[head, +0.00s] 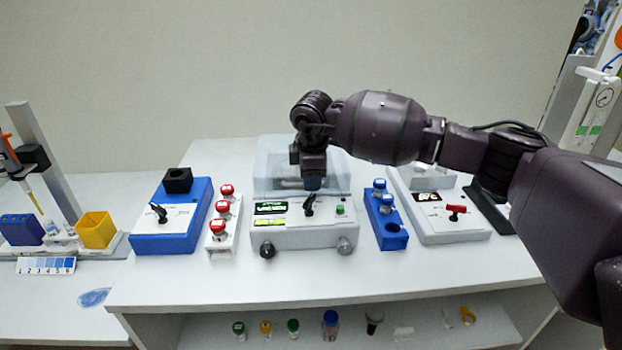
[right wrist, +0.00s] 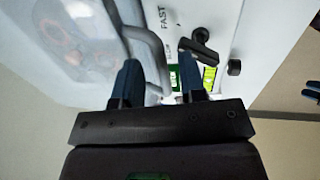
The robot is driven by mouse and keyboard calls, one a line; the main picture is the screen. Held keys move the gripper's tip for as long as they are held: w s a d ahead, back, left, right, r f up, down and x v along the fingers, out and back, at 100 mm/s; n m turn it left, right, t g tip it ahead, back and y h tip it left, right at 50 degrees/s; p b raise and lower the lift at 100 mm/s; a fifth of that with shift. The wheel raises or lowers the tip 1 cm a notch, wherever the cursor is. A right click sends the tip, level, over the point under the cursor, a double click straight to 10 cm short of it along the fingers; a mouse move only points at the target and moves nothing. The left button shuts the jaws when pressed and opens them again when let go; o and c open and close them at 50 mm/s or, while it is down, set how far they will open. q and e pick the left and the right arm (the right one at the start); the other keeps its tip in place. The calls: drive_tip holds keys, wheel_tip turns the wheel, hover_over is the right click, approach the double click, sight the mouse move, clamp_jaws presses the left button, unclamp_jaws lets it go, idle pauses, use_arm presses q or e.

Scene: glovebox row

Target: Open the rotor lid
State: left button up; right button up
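The rotor lid (head: 275,165) is a see-through cover at the back of the grey centrifuge (head: 290,240) in the middle of the bench. It looks closed. In the right wrist view the lid (right wrist: 60,75) fills the left side, and red-ringed parts show blurred beneath it. A grey bar handle (right wrist: 150,50) runs along its front edge. My right gripper (head: 312,184) points down at the lid's front. In the right wrist view its fingers (right wrist: 158,75) are apart, with the handle between them; contact cannot be told. My left gripper is not seen in the head view.
The centrifuge front has a black lever (head: 309,204) and knobs. A white rack with red-capped tubes (head: 220,228) stands left, a blue rack (head: 386,225) right. Blue (head: 172,225) and white (head: 440,215) devices flank them. The bench front strip is clear.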

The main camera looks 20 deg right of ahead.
drive_tip(key=shift+f, duration=0.3)
drive_tip(key=shift+c, duration=0.3)
clamp_jaws()
drive_tip(key=shift+d+r, duration=0.1)
drive_tip(key=shift+r, duration=0.05)
